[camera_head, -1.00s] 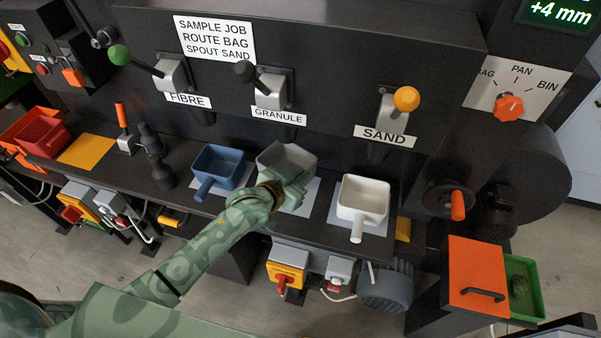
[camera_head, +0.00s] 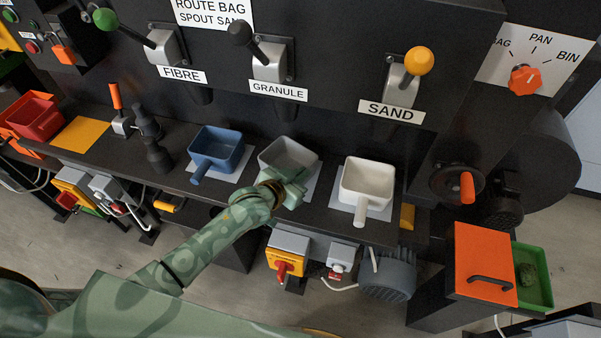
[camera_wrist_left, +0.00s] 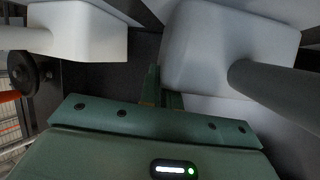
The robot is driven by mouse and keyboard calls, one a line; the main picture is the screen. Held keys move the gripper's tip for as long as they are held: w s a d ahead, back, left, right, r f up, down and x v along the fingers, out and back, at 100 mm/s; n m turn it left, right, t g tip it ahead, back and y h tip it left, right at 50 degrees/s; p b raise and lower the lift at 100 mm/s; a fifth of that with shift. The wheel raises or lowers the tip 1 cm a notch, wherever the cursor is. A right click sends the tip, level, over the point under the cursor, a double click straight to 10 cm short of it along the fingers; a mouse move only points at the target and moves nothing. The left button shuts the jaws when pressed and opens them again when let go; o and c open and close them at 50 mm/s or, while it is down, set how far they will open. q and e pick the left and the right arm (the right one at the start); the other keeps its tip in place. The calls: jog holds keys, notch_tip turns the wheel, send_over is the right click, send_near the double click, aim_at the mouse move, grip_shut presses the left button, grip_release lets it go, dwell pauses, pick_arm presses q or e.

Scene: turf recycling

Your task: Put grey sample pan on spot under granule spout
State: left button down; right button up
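The grey sample pan (camera_head: 286,152) is in line below the GRANULE label, over a pale pad (camera_head: 310,190) on the dark shelf. My left gripper (camera_head: 294,187) is at its front right corner and hides its handle in the head view. In the left wrist view, the grey pan (camera_wrist_left: 225,45) fills the upper right, its handle running right, apart from my fingers. My left fingertips (camera_wrist_left: 165,90) are close together by the pan's corner. Whether they grip its wall is unclear, as is whether the pan touches the pad. My right gripper is not in view.
A blue pan (camera_head: 217,150) stands close on the left and a white pan (camera_head: 367,182) close on the right, each on a pale pad. Levers hang above, including the black GRANULE lever (camera_head: 265,55). A dark clamp-like post (camera_head: 155,145) stands further left.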

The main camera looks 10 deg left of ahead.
pick_arm(q)
jog(key=shift+f, duration=0.2)
jog(key=c, duration=1.2)
grip_release()
jog(key=shift+c, duration=0.2)
jog(key=p+v, duration=0.3)
jog(key=v, duration=1.3)
jog(key=shift+s+r, duration=0.1)
